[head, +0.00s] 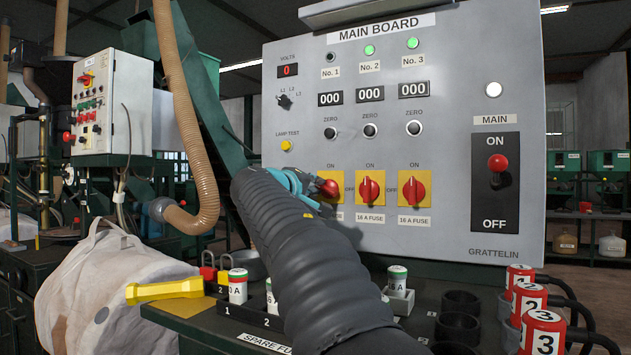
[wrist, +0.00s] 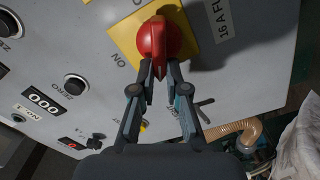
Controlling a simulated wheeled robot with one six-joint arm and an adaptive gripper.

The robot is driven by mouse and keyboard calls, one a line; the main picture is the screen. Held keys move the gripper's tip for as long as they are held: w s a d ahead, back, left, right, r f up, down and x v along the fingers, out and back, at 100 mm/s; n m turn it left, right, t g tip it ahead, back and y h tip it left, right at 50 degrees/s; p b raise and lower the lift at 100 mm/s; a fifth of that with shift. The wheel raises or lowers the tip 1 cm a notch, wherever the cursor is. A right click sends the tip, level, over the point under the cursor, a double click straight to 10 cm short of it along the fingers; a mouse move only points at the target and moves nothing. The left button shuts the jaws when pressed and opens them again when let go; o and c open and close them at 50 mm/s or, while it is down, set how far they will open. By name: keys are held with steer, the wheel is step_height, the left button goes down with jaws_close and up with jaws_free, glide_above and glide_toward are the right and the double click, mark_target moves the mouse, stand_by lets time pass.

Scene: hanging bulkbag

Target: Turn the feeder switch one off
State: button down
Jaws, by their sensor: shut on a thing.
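Feeder switch one (head: 329,187) is the leftmost red rotary knob on a yellow plate on the main board. My gripper (head: 314,184) reaches it from the left, and my dark arm partly covers its plate. In the wrist view, my gripper (wrist: 162,72) is shut on the red knob (wrist: 158,38), with the fingertips at the near end of its handle. The handle lies across the ON direction, roughly sideways on the board. The No. 1 lamp (head: 331,58) is dark; the No. 2 lamp (head: 369,50) and No. 3 lamp (head: 412,43) glow green.
Switch two (head: 370,188) and switch three (head: 414,190) sit close to the right, their handles upright. A red main lever (head: 497,163) is farther right. A ribbed hose (head: 190,120) hangs at left.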

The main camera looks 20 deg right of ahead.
steer(key=n, duration=0.2)
steer(key=n+p, duration=0.1)
steer(key=n, duration=0.2)
steer(key=shift+w+a+f, duration=0.1)
steer(key=shift+f, duration=0.4)
steer(key=c, duration=1.2)
jaws_free()
steer(key=v, duration=1.2)
